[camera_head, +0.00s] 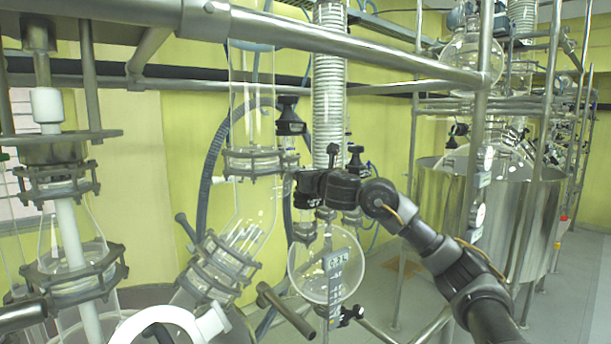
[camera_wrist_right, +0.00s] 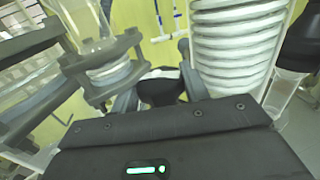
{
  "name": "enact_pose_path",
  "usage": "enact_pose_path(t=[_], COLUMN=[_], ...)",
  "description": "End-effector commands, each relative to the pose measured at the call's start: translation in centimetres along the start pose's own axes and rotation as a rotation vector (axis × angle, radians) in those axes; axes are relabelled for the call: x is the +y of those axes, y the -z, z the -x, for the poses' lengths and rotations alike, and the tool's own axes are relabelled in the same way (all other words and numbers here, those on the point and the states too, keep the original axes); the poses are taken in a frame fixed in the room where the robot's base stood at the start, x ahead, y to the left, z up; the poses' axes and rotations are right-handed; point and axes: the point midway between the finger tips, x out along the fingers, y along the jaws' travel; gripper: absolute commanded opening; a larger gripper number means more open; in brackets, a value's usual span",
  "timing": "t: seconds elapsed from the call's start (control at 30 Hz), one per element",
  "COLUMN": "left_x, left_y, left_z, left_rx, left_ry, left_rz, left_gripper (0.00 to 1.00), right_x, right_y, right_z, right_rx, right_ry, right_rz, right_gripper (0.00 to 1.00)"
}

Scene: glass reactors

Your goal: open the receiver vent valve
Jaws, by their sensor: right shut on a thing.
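My left gripper is not in view.
The coiled condenser (camera_head: 329,100) stands close behind my right gripper. A clamped glass joint (camera_head: 251,163) is just left of it. Another black knob (camera_head: 289,116) is above. A steel rail (camera_head: 345,45) crosses overhead. A steel vessel (camera_head: 510,210) stands at right.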

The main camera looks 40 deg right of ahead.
Motion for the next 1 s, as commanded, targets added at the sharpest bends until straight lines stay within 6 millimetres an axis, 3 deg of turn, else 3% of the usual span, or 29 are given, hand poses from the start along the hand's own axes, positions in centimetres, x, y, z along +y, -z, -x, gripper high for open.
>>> enact_pose_path(t=[0.3,0.6,0.93,0.97,1.0], left_x=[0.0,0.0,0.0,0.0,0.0], left_y=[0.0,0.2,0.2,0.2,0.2], left_z=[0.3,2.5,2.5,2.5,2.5], left_rx=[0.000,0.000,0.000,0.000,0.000], left_ry=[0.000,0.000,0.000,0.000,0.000], left_rz=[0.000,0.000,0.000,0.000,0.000], left_gripper=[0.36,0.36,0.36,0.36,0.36], right_x=[-0.3,-0.1,0.0,0.0,0.0], right_y=[-0.1,-0.2,0.1,0.1,0.1], right_z=[0.0,-0.1,0.0,0.0,0.0], right_rx=[0.003,0.004,0.001,0.001,0.001], right_ry=[-0.328,-0.597,-0.640,-0.640,-0.640], right_rz=[-0.003,-0.003,-0.002,-0.002,-0.002], right_gripper=[0.25,0.25,0.25,0.49,0.54])
